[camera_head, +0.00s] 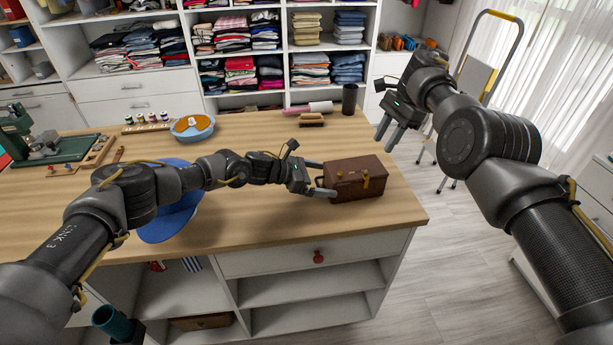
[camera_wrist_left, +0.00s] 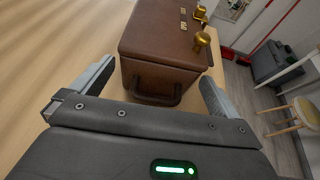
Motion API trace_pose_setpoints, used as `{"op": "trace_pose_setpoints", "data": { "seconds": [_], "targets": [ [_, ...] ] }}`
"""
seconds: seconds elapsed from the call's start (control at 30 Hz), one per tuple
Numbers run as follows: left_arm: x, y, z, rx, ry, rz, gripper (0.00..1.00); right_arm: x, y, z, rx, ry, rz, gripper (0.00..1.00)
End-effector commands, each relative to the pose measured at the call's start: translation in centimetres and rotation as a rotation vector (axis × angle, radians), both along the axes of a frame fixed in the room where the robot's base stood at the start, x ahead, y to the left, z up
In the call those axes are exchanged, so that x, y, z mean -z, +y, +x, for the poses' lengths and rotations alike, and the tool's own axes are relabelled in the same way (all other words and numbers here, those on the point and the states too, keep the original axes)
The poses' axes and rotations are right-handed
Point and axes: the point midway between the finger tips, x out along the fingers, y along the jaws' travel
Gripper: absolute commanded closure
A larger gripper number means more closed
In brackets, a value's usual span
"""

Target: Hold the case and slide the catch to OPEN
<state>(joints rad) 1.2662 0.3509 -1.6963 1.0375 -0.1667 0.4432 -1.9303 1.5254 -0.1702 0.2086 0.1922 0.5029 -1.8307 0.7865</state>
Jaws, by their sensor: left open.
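The brown leather-look case (camera_head: 357,180) sits on the wooden table near its right end, with a brass catch (camera_head: 366,181) on its front. In the left wrist view the case (camera_wrist_left: 160,62) shows its end with a dark handle (camera_wrist_left: 154,92), and brass fittings (camera_wrist_left: 201,38) on its front side. My left gripper (camera_head: 322,179) is open at the left end of the case, its fingers on either side of that end; contact is unclear. My right gripper (camera_head: 390,137) is raised right of the table, apart from the case, its fingers spread and empty. The catch's lettering is too small to read.
A blue cap (camera_head: 172,222) lies under my left arm. A blue bowl (camera_head: 193,128), a dark cylinder (camera_head: 349,98) and a brush (camera_head: 311,120) stand farther back. A green machine (camera_head: 22,137) is at far left. The table in front of the case is clear.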

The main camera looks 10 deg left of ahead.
Motion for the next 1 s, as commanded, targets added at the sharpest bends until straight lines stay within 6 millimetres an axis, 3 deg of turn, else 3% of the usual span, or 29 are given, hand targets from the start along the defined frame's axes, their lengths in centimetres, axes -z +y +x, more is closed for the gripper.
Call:
{"op": "trace_pose_setpoints", "data": {
  "seconds": [0.2,0.53,0.87,1.0],
  "targets": [
    [0.8,-1.7,0.6,0.001,0.002,0.001,0.0,0.0,0.0,0.0,0.0,0.0,0.0,0.64],
    [0.9,-1.9,0.7,0.0,0.001,0.001,0.0,0.0,0.0,0.0,0.0,0.0,0.0,0.64],
    [0.9,-1.9,0.7,0.0,0.001,0.001,0.4,0.0,0.0,0.0,0.0,0.0,0.0,0.65],
    [0.9,-1.9,0.7,0.0,0.001,0.001,0.4,-0.4,-1.2,0.3,0.017,-0.008,-0.004,0.83]
  ]
}}
